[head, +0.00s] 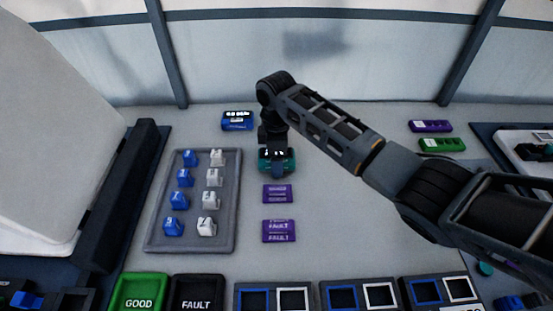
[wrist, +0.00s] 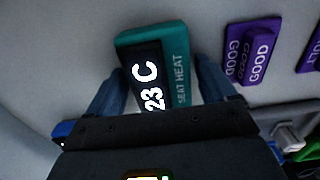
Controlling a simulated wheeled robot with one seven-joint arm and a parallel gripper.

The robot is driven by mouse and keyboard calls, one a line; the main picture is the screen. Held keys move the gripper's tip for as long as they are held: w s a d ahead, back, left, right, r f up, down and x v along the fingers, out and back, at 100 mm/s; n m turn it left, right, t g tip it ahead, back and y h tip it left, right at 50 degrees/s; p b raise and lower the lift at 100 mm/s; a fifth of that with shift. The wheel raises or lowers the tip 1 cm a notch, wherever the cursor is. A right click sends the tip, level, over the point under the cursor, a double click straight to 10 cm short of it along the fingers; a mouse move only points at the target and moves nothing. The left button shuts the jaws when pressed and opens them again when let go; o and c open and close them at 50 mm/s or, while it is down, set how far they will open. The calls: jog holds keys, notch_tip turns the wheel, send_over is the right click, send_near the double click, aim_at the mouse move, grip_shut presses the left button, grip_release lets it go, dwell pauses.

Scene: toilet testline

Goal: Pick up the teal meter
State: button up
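The teal meter (wrist: 181,62) lies on the table with its dark display strip reading "23 C" and the words "SEAT HEAT". In the head view the teal meter (head: 289,166) is partly hidden under my gripper (head: 277,170), which points down over it. In the wrist view the two bluish fingers of my gripper (wrist: 163,88) are apart, one on each side of the meter's near part. The gripper looks open; whether either finger touches the meter is unclear. The meter's near end is hidden by the gripper body.
A blue meter (head: 237,125) lies behind and left. Two purple labels (head: 278,194) lie in front. A grey tray (head: 154,237) of blue and white pieces is at left. Green GOOD (head: 139,290) and black FAULT (head: 198,292) bins line the front. Purple and green meters lie right.

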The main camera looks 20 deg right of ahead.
jog(key=c, duration=1)
jog(key=shift+o, duration=0.2)
jog(key=shift+r, duration=0.1)
